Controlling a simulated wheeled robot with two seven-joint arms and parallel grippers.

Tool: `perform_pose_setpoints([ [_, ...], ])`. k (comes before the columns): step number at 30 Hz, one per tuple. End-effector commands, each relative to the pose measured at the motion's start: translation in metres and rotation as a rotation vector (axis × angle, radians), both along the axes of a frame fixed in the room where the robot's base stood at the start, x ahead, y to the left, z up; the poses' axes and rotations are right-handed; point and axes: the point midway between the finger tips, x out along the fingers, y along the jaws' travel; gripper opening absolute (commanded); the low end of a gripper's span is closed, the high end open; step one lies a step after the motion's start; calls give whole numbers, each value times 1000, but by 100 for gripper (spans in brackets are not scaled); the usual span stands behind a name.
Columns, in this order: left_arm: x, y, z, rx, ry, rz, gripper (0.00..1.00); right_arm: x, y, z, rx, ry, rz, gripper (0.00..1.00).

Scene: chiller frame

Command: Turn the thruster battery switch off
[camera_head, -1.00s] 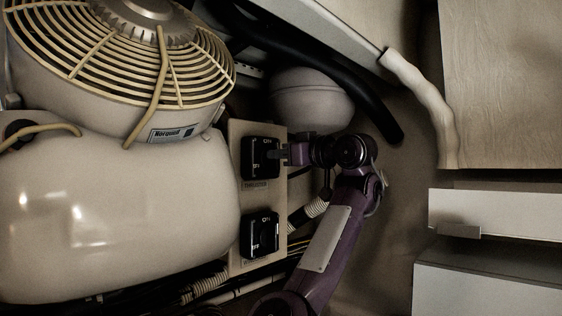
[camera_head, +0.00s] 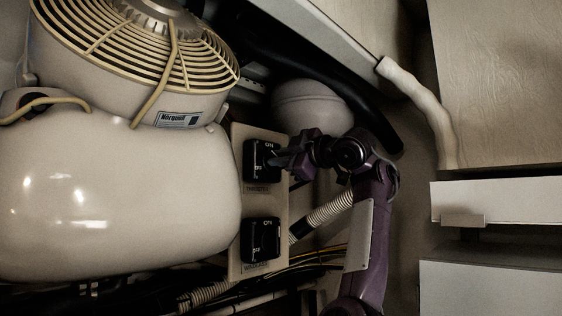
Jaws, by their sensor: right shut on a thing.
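The thruster battery switch (camera_head: 256,160) is the upper black switch on a beige panel (camera_head: 241,212). A second black switch (camera_head: 262,241) sits lower on the same panel, with ON and OFF marks. My left gripper is not in view.
A large cream tank (camera_head: 120,205) and a caged fan unit (camera_head: 150,65) fill the left. A rounded pale vessel (camera_head: 310,108) and a black hose (camera_head: 375,120) lie behind my right arm. A ribbed conduit (camera_head: 325,215) and cables run below. Pale cabinets (camera_head: 500,85) stand at right.

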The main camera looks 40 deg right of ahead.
Motion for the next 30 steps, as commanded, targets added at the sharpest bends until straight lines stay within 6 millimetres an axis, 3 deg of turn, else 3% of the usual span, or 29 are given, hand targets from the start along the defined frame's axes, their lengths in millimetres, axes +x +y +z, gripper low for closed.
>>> perform_pose_setpoints([
  [15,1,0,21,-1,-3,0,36,0,1,-3,-425,-31,-1,0],
  [30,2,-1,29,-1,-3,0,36,1,2,-5,-569,-47,2,0],
])
